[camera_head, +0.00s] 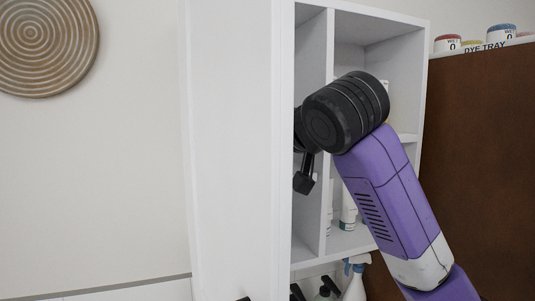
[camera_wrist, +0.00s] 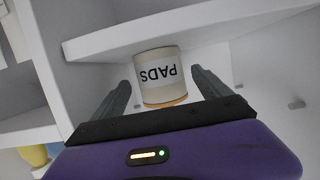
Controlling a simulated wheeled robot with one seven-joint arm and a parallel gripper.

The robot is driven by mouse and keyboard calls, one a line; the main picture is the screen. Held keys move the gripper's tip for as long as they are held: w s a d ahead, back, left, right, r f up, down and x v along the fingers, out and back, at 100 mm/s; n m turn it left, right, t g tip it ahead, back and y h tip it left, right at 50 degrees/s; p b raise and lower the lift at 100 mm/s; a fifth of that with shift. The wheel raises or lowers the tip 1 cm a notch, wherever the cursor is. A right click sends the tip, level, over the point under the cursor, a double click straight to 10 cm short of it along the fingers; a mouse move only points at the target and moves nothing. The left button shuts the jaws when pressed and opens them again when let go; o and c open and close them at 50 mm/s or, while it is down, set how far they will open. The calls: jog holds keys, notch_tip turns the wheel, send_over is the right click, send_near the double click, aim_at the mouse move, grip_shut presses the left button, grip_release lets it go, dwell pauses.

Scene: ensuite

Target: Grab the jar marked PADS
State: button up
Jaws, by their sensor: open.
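In the head view my gripper (camera_head: 305,182) reaches into the white cabinet (camera_head: 310,225), partly hidden by the cabinet's side and my wrist. The jar does not show there.
A white shelf board (camera_wrist: 190,25) runs close by the jar. White bottles (camera_head: 348,208) stand in a lower compartment, and a spray bottle (camera_head: 355,283) is below the cabinet. A dye tray (camera_head: 487,46) with small jars sits on a brown cabinet (camera_head: 480,150) at right.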

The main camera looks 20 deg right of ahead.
jog(key=x, duration=0.3)
jog(key=shift+w+p, duration=0.1)
jog(key=shift+p, duration=0.25)
jog(key=c, duration=1.7)
jog(key=shift+r, duration=0.1)
